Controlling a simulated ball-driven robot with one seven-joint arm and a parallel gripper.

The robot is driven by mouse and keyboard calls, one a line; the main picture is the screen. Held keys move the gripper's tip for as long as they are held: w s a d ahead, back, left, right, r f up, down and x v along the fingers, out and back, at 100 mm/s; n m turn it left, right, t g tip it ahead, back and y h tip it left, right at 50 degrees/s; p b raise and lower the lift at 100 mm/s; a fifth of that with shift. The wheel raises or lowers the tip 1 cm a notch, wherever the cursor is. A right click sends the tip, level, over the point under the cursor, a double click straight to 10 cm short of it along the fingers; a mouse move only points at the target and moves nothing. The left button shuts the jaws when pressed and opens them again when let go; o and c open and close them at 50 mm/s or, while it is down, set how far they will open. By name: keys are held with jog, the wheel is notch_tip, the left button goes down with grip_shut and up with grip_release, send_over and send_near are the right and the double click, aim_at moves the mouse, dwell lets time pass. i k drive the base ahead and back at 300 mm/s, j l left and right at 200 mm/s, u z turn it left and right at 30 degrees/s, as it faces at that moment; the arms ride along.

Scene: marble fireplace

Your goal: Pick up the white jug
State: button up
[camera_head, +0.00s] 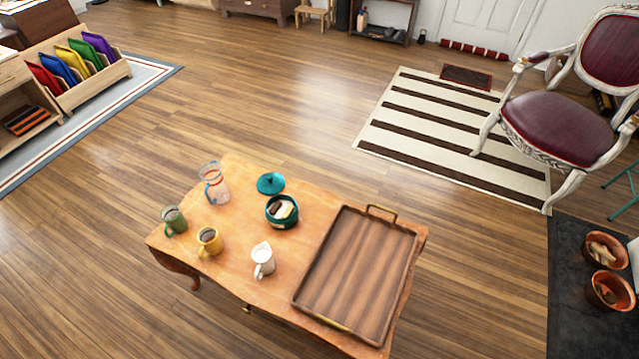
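The white jug (263,259) stands upright near the front edge of a small wooden table (240,276). Its handle points down toward the front edge in the picture. A wooden tray (357,275) with brass handles lies to its right, apart from it. A yellow mug (209,242) stands to its left, and a teal pot (282,211) with pale and dark pieces inside stands behind it. My gripper is not in view.
A green mug (174,220), a clear glass jug (214,183) and a teal lid (271,183) are also on the table. A red-seated armchair (556,127) stands on a striped rug (433,124) at right. Open wooden floor surrounds the table's left and back.

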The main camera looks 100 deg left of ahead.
aim_at(265, 262)
jog(key=u, duration=2.05)
jog(key=k+u, duration=0.25)
jog(key=u, duration=0.25)
jog(key=k+j+u, duration=0.2)
jog(key=u, duration=0.25)
jog(key=k+j, duration=0.05)
